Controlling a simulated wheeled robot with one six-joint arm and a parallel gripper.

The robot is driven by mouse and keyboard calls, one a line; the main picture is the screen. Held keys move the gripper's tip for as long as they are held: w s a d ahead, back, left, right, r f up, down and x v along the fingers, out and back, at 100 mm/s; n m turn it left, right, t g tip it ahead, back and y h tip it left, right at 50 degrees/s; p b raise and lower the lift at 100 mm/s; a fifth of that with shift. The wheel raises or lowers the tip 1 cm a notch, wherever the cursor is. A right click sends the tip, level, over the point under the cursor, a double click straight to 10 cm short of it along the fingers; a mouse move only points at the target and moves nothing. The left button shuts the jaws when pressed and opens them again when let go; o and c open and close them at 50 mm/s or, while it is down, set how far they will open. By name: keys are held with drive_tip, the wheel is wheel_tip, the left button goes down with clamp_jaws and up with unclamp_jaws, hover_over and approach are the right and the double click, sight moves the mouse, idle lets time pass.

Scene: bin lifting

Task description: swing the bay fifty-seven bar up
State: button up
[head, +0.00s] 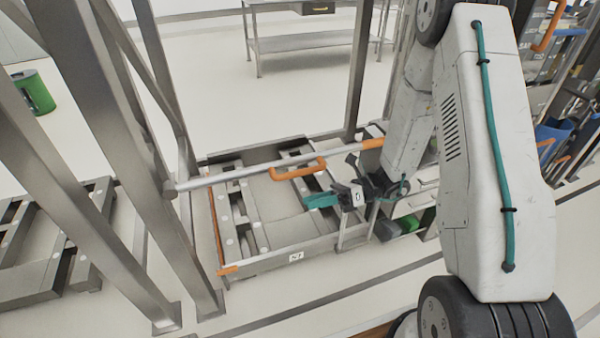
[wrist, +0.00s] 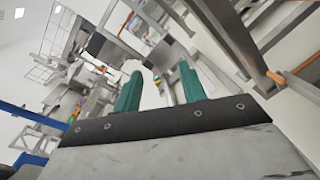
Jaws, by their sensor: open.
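The bay's bar (head: 235,175) is a pale metal tube lying roughly level across the bay, from the left post to an orange section at its right end. An orange loop handle (head: 300,171) hangs from its middle. The bay base (head: 270,262) below carries a small plate (head: 296,257) that seems to read 57. My gripper (head: 335,187), with teal fingers, is open and empty, just right of and below the handle, apart from it. In the wrist view my gripper (wrist: 160,88) shows both fingers spread with nothing held between them.
Steel posts (head: 115,120) rise at the left beside the bar. A neighbouring base (head: 50,245) lies further left. Bins (head: 400,224) sit low, right of the bay. A steel table (head: 305,42) and a green bin (head: 34,92) stand behind on open floor.

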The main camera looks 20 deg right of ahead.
drive_tip(key=w+d+f+m+t, duration=0.3)
drive_tip(key=w+f+m+t, duration=0.45)
drive_tip(key=m, duration=0.35)
drive_tip(key=m+t+h, duration=0.3)
drive_tip(key=m+t, duration=0.2)
drive_tip(key=m, duration=0.1)
approach(299, 172)
drive_tip(key=w+a, duration=0.1)
drive_tip(key=w, duration=0.2)
drive_tip(key=shift+g, duration=0.25)
drive_tip(key=x, duration=0.7)
drive_tip(key=shift+a+f, duration=0.1)
drive_tip(key=shift+a, duration=0.2)
clamp_jaws()
